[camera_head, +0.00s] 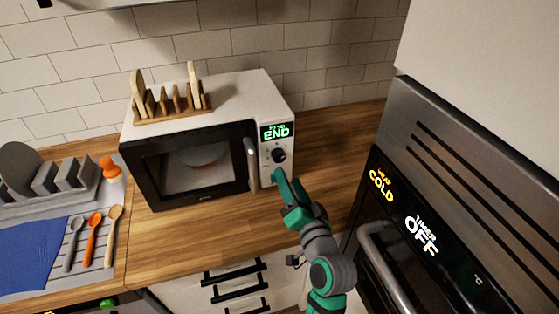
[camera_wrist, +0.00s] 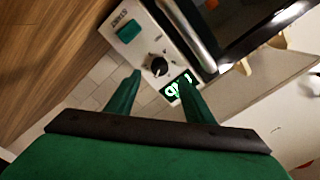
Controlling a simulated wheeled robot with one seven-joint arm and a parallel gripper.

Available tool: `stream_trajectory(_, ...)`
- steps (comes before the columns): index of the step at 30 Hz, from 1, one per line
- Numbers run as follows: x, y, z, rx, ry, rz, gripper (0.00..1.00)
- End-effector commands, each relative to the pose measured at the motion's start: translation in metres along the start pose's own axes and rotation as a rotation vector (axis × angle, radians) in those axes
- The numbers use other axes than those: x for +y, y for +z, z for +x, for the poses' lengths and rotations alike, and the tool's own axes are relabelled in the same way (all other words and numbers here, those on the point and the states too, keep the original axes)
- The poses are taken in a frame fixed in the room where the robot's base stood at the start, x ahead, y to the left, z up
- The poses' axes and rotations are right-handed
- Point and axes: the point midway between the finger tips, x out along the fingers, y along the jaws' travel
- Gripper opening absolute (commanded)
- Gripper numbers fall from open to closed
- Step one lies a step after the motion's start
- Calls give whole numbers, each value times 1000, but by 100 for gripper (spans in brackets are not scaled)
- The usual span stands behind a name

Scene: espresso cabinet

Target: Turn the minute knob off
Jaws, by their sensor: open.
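The white microwave (camera_head: 189,151) stands on the wooden counter, its dark door shut. Its black minute knob (camera_head: 279,155) is on the right-hand panel, under a green display (camera_head: 277,133) that reads END. My gripper (camera_head: 280,176) is just below and in front of the knob, seemingly apart from it. In the wrist view the knob (camera_wrist: 156,67) shows between and beyond the two green fingers of my gripper (camera_wrist: 160,78), which are apart and empty. A green START button (camera_wrist: 128,31) is beside the knob. A finger partly covers the display (camera_wrist: 176,88) there.
A wooden rack (camera_head: 172,105) with bread slices sits on the microwave. A steel oven (camera_head: 455,175) with COLD and TIMER OFF displays stands at the right. A dish tray (camera_head: 92,225) with spoons and a blue cloth is at the left. Counter right of the microwave is clear.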

Motion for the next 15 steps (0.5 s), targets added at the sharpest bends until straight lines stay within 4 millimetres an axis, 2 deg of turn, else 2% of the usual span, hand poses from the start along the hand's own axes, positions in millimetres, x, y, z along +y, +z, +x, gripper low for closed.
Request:
stream_trajectory(9, 0, 0, 56, -1, -1, -2, 48)
stream_trajectory(15, -2, 2, 79, -2, -2, -1, 48)
